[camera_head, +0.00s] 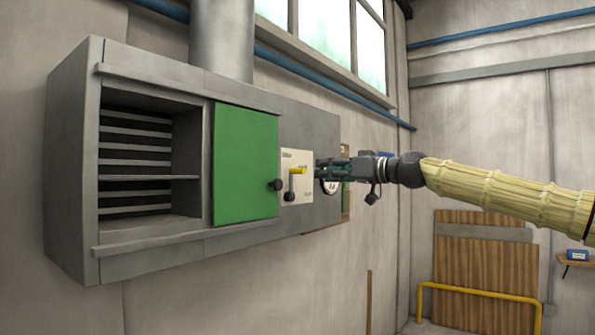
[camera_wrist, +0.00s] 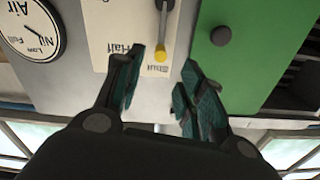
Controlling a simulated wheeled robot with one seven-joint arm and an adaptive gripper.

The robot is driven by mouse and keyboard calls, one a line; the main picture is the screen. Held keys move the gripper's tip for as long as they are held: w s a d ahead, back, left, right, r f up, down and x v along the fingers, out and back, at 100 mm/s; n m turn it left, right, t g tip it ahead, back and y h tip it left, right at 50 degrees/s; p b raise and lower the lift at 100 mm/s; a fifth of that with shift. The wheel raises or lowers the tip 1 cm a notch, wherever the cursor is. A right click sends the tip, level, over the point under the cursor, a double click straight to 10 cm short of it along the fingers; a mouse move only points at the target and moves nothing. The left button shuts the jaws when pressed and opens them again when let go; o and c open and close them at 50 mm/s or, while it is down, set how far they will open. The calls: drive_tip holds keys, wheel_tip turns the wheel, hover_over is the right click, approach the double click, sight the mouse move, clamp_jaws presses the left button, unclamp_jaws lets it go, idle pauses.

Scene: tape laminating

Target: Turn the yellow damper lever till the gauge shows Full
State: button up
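The yellow-tipped damper lever (camera_head: 297,171) stands on a cream plate (camera_head: 298,158) on the grey cabinet's front. In the wrist view, which is upside down, its yellow tip (camera_wrist: 160,54) is beside the word Shut, with Half farther along the plate. My gripper (camera_head: 318,170) is just right of the lever in the head view. In the wrist view my gripper (camera_wrist: 162,66) is open, with the yellow tip in line with the gap between its fingertips, and contact is not clear. The round gauge (camera_wrist: 28,32) shows Nil, Low and Full; its needle reading is unclear.
A green sliding door (camera_head: 246,162) with a black knob (camera_head: 276,185) is left of the lever plate. An open shelved compartment (camera_head: 150,150) lies farther left. A yellow rail (camera_head: 480,291) and wooden boards (camera_head: 485,265) stand by the right wall, away from the arm.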

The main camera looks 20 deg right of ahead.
sight(293, 171)
drive_tip(key=shift+p+x, duration=2.25)
drive_tip(key=shift+x, duration=3.25)
drive_tip(key=shift+c, duration=0.3)
